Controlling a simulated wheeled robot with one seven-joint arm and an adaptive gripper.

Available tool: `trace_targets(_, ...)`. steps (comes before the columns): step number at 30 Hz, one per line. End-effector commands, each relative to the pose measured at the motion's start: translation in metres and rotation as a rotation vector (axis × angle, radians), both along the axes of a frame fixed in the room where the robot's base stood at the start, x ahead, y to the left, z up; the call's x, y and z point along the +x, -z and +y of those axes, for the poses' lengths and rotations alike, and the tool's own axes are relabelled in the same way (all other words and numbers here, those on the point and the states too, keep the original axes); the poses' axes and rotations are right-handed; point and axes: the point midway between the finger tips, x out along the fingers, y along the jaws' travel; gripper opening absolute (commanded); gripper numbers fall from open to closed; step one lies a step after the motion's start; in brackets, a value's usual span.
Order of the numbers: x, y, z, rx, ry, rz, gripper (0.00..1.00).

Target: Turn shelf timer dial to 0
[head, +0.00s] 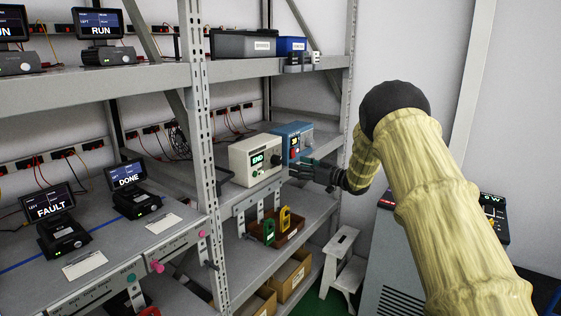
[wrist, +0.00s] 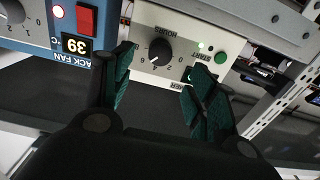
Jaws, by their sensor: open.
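The shelf timer is a cream box (head: 255,160) on the middle shelf, with a lit green END display. In the wrist view its front panel (wrist: 190,28) appears turned over, with a black dial (wrist: 160,52), an HOURS label, a green START button (wrist: 219,57) and a lit green lamp. A white mark on the dial points to the lower left; the number it meets is too small to tell. My gripper (head: 312,173) is in front of the timer's right side. In the wrist view my gripper (wrist: 160,62) is open, its fingers apart with the dial between them; contact cannot be told.
A blue rack fan unit (head: 293,138) stands just beside the timer; the wrist view shows its red switch (wrist: 87,17) and 39 °C display close to one finger. A shelf upright (head: 203,170) stands left of the timer. A tray with padlock-shaped tags (head: 268,228) sits below.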

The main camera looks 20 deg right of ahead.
Motion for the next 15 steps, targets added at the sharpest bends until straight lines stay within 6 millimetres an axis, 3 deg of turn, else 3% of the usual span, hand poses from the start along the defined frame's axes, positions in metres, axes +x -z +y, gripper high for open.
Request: trace_targets(15,0.061,-0.001,0.048,-0.001,0.000,0.001,0.58)
